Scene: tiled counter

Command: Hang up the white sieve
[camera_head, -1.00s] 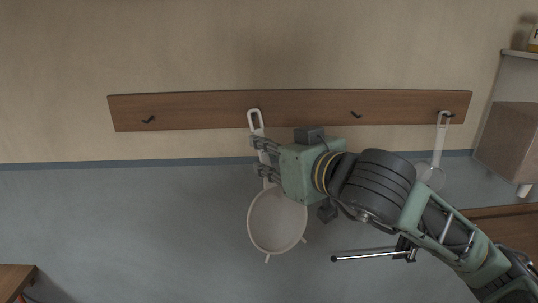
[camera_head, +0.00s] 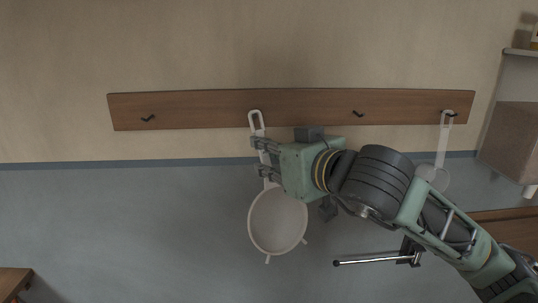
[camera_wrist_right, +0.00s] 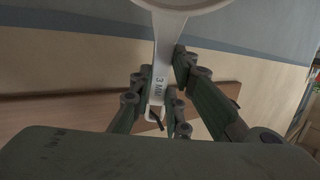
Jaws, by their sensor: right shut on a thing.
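The white sieve (camera_head: 277,221) hangs bowl-down from my right gripper (camera_head: 257,158), which is shut on its handle. The looped handle end overlaps the wooden hook rail (camera_head: 205,110), left of its middle. In the right wrist view, the handle (camera_wrist_right: 168,40) with "3 MM" print runs between the fingers of my right gripper (camera_wrist_right: 160,70). A dark hook (camera_wrist_right: 155,119) shows at the looped end there; I cannot tell whether the loop is around it or only in front of it. My left gripper is not in view.
Another white handled utensil (camera_head: 444,140) hangs on the rail's right hook. Bare hooks show at the left (camera_head: 148,118) and right of the middle (camera_head: 358,114). A shelf and a box-like unit (camera_head: 508,140) stand at the far right. The wall left of the sieve is clear.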

